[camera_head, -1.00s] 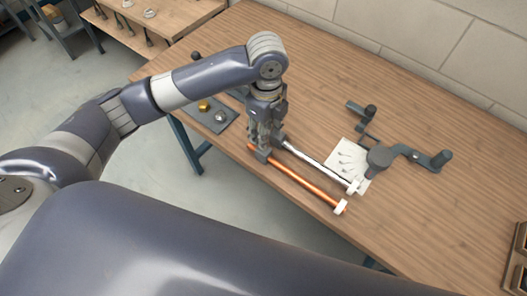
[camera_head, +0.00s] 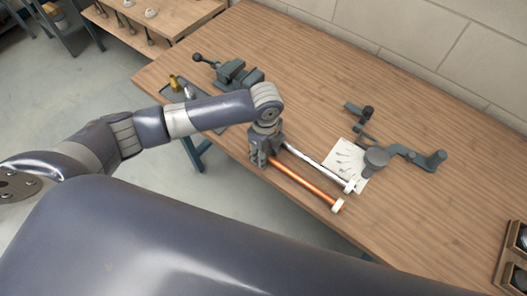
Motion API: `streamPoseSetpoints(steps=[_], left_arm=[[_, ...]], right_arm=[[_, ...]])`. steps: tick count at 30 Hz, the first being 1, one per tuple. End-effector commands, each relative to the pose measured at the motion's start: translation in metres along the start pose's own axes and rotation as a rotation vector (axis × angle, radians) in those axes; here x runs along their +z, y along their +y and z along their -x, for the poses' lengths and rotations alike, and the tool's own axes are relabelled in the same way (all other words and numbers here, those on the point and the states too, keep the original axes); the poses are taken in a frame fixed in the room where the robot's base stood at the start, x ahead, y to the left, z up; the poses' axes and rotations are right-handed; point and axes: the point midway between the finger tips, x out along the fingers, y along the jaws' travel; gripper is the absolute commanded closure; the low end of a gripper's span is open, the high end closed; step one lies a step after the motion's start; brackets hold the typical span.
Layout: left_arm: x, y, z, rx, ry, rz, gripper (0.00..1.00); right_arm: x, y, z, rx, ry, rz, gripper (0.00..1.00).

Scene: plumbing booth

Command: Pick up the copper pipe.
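The copper pipe (camera_head: 303,184) lies slanting on the wooden workbench, with a white fitting at its lower right end. A silvery pipe (camera_head: 318,168) with a similar white end lies beside it, on the wall side. My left gripper (camera_head: 261,159) points down at the upper left end of the copper pipe and hides that end. Its fingers are small and partly hidden, so I cannot tell whether they are open or closed around the pipe. My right gripper is not in view.
A vise (camera_head: 236,76) stands at the bench's far left, near a dark tray (camera_head: 208,127) with brass and grey fittings. A dark bending tool (camera_head: 405,153) and a white sheet (camera_head: 343,157) lie right of the pipes. The bench's right middle is bare.

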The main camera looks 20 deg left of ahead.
Motion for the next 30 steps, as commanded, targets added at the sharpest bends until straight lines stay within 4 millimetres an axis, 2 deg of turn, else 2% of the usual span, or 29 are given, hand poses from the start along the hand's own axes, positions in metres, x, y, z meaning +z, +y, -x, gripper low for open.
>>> streamPoseSetpoints(steps=[2,3,7,8,20,25,27,28,30], left_arm=[[0.000,0.000,0.000,0.000,0.000,0.000,0.62],[0.000,0.000,0.000,0.000,0.000,0.000,0.66],[0.000,0.000,0.000,0.000,0.000,0.000,0.96],[0.000,0.000,0.000,0.000,0.000,0.000,1.00],[0.000,-0.001,0.004,-0.003,0.002,0.001,1.00],[0.000,-0.002,0.019,-0.006,0.001,0.000,1.00],[0.000,-0.003,0.032,-0.008,0.002,-0.001,1.00],[0.000,-0.001,0.037,-0.007,0.002,-0.002,1.00],[-0.006,0.015,0.035,0.000,0.003,-0.004,1.00]], right_arm=[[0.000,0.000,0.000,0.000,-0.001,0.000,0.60],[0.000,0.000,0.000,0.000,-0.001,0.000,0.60],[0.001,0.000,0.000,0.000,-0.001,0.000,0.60],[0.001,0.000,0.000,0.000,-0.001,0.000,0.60],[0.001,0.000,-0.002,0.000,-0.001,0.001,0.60],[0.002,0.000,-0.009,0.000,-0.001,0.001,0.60],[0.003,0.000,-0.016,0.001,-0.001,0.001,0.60],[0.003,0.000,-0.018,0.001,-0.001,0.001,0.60],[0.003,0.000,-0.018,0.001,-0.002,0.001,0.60]])
